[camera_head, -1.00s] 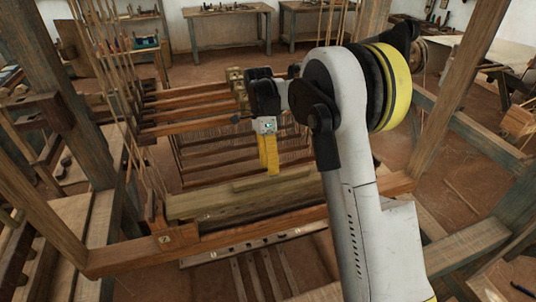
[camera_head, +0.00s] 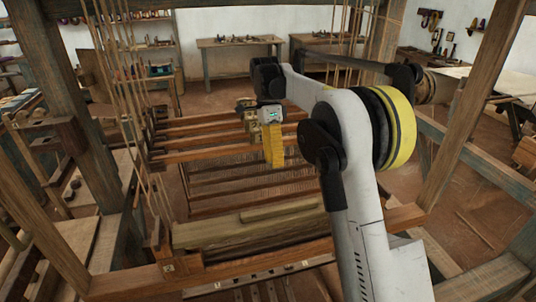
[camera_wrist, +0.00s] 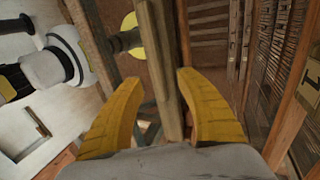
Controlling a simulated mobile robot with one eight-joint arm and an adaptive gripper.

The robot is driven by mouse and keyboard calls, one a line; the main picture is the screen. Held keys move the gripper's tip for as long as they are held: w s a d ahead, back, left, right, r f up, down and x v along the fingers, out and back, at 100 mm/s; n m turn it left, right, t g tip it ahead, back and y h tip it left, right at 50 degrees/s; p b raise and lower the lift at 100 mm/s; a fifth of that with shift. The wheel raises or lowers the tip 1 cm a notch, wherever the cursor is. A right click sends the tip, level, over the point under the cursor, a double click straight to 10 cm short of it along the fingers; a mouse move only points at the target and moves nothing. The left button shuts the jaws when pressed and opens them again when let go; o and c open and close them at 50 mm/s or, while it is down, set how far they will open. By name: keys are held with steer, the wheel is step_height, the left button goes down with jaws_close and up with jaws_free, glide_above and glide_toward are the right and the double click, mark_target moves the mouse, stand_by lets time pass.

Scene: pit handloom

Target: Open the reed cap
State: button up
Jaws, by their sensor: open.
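The reed cap appears to be the pale greenish wooden beam (camera_head: 210,236) lying across the loom's front, with a narrower raised bar (camera_head: 282,210) along its top. My gripper (camera_head: 274,162) hangs with its yellow fingers downward, beyond and above the beam in the head view, apart from it. In the wrist view my gripper (camera_wrist: 160,78) is open, its two curved yellow fingers spread. A long wooden bar (camera_wrist: 165,50) runs between the fingertips in that view; I cannot tell whether it is the cap or whether the fingers touch it.
A reddish wooden rail (camera_head: 240,266) runs in front of the beam. Upright cords (camera_head: 125,120) and a thick post (camera_head: 78,110) stand at left. Several horizontal bars (camera_head: 185,140) lie behind the gripper. A slanted post (camera_head: 470,105) stands at right.

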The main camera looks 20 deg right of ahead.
steer(key=s+f+n+t+b, duration=0.2)
steer(key=s+n+t+b, duration=0.45)
steer(key=s+n, duration=0.6)
steer(key=s+f+n+t+b, duration=0.55)
steer(key=s+f, duration=0.55)
steer(key=s, duration=0.3)
step_height(320, 180, up, 11)
steer(key=n+g+p, duration=0.7)
steer(key=n+p, duration=1)
steer(key=n, duration=0.1)
glide_above(280, 207)
steer(key=shift+f, duration=0.15)
step_height(280, 207, down, 10)
steer(key=shift+f+b, duration=0.1)
steer(key=shift+b, duration=0.75)
